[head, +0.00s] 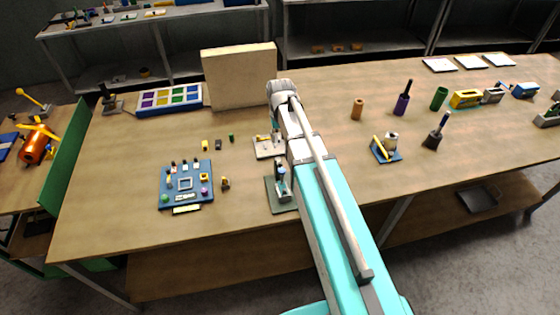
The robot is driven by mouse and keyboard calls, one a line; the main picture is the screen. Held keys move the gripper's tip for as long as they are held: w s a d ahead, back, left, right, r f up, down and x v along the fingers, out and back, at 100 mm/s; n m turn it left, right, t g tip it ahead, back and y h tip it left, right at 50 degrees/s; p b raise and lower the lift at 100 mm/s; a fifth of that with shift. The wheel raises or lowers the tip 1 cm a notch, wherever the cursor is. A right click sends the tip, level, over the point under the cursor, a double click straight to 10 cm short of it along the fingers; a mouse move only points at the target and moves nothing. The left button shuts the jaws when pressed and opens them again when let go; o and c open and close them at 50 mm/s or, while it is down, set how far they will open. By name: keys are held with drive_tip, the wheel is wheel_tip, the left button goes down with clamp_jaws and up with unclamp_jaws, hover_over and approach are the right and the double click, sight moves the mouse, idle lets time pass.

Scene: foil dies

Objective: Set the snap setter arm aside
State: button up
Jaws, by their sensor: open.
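A small grey upright press-like device (281,178) stands on a dark green plate (272,203), left of my arm near the front of the table. It may be the snap setter, but its arm is too small to tell apart. A pale board (262,153) with small parts on it lies just behind, partly covered by my arm. My arm reaches forward over the table to its white wrist end. My gripper is hidden behind this end, so I cannot see its fingers or anything between them.
A blue board (167,199) with small coloured parts lies left. A beige panel (238,75) and a tray with coloured compartments (170,99) stand at the back. A blue stand (384,155), a brush (436,132) and cylinders are right. Table is clear at front left.

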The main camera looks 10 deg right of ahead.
sight(280, 163)
drive_tip(key=shift+f, duration=0.25)
wheel_tip(280, 163, down, 13)
drive_tip(key=b, duration=1.3)
drive_tip(key=shift+f+b, duration=0.15)
drive_tip(key=shift+b, duration=0.25)
clamp_jaws()
idle(0.3)
